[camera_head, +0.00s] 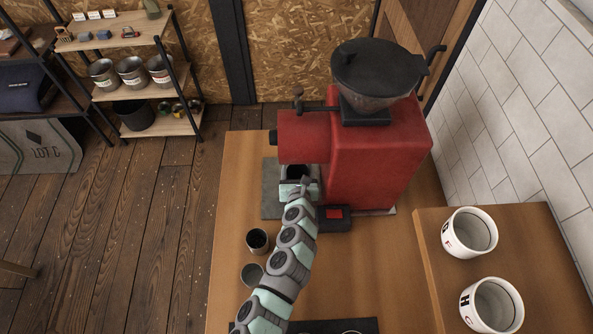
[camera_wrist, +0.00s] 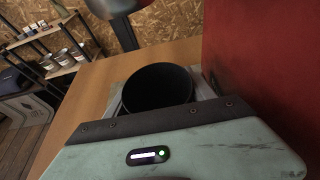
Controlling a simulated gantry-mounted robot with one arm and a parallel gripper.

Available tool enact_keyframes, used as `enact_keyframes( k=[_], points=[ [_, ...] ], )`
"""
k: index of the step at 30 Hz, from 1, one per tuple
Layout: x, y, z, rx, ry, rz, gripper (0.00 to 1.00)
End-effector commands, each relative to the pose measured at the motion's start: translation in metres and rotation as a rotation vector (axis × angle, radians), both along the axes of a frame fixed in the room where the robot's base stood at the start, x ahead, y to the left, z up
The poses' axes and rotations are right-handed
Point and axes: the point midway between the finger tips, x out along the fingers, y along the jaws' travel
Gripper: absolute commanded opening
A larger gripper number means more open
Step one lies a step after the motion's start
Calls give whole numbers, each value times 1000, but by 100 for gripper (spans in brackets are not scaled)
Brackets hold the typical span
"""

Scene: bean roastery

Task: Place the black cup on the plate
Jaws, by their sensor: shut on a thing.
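The black cup (camera_wrist: 157,88) fills the middle of the wrist view, its dark open mouth facing the camera. In the head view the cup (camera_head: 298,172) shows as a dark opening below the red grinder's left side. My gripper (camera_head: 299,181) is shut on the cup. A flat grey plate (camera_head: 270,202) lies on the wooden counter under and left of the gripper, partly hidden by my arm. Part of it also shows beside the cup in the wrist view (camera_wrist: 124,84). I cannot tell whether the cup touches the plate.
The red grinder (camera_head: 370,150) stands close on the right, with a small black device (camera_head: 335,224) in front of it. Two small cups, one with dark contents (camera_head: 257,240) and one grey (camera_head: 252,275), stand left of my arm. White canisters (camera_head: 470,233) sit at right.

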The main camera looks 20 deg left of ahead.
Motion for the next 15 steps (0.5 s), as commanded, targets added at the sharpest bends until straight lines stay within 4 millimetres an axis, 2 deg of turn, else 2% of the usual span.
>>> enact_keyframes(
  k=[6,7,15],
  points=[
    [0,-1,-2,2,0,-2,18],
    [0,0,-2,2,0,-2,64],
    [0,0,-2,0,-1,-1,85]
  ],
)
